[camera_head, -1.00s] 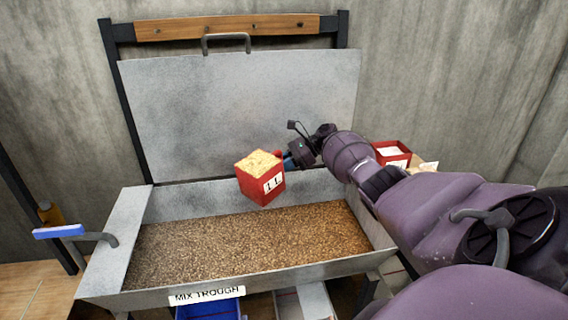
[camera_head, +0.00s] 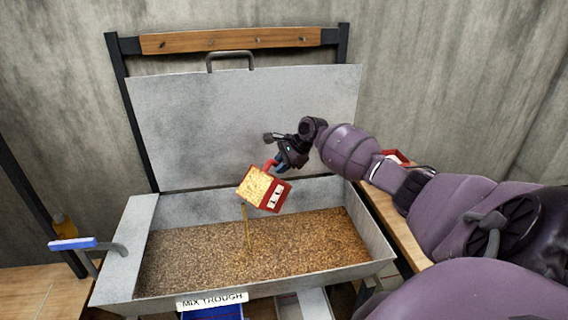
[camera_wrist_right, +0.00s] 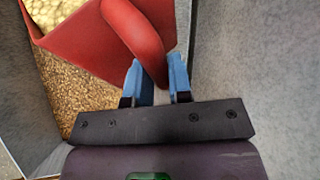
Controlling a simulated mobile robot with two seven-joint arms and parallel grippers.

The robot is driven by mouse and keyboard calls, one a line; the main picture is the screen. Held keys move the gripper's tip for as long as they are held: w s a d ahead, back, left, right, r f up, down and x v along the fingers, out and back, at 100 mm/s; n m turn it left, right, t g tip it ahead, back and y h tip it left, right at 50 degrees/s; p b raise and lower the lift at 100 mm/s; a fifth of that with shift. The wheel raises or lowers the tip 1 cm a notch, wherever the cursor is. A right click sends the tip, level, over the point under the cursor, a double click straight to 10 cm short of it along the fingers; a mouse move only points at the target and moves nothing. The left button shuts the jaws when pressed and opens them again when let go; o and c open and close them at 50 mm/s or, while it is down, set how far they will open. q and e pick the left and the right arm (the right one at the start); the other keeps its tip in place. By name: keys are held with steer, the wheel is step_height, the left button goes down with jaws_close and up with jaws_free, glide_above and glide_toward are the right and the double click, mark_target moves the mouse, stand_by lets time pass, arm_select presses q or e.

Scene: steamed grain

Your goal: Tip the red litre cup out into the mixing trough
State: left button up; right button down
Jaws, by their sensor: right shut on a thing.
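The red litre cup (camera_head: 275,195) hangs tilted above the mixing trough (camera_head: 232,299), its open top turned to the left. Pale yellow grain fills its mouth, and a thin stream falls from its lower edge into the trough. The trough holds a wide bed of brown grain. My right gripper (camera_head: 280,164) is shut on the cup's red handle. In the right wrist view the blue fingertips of my right gripper (camera_wrist_right: 157,82) are on either side of the handle of the red cup (camera_wrist_right: 85,42). My left gripper is out of view.
The trough's raised lid (camera_head: 240,120) stands behind the cup. A blue bin (camera_head: 212,313) sits below the trough. Another red container (camera_head: 396,157) is partly hidden behind my right arm.

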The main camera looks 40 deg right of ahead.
mark_target(267, 165)
steer(key=a+r+h, duration=0.1)
steer(key=a, duration=0.1)
steer(key=a+n+h, duration=0.1)
steer(key=h, duration=0.1)
steer(key=a+r+h, duration=0.1)
steer(key=a+h, duration=0.1)
steer(key=shift+s+a+r+n, duration=0.25)
steer(key=shift+a+r+n, duration=0.05)
steer(key=shift+a, duration=0.05)
steer(key=a+r+n+t+h, duration=0.1)
steer(key=a+r+n+h, duration=0.1)
steer(key=a+h, duration=0.4)
steer(key=shift+s+a+r, duration=0.3)
steer(key=shift+a+r, duration=0.2)
steer(key=shift+a, duration=0.45)
stand_by(0.4)
step_height(267, 165, up, 8)
steer(key=m+y, duration=0.6)
steer(key=y, duration=1.2)
steer(key=shift+m+y, duration=0.3)
steer(key=shift+y, duration=0.1)
stand_by(0.4)
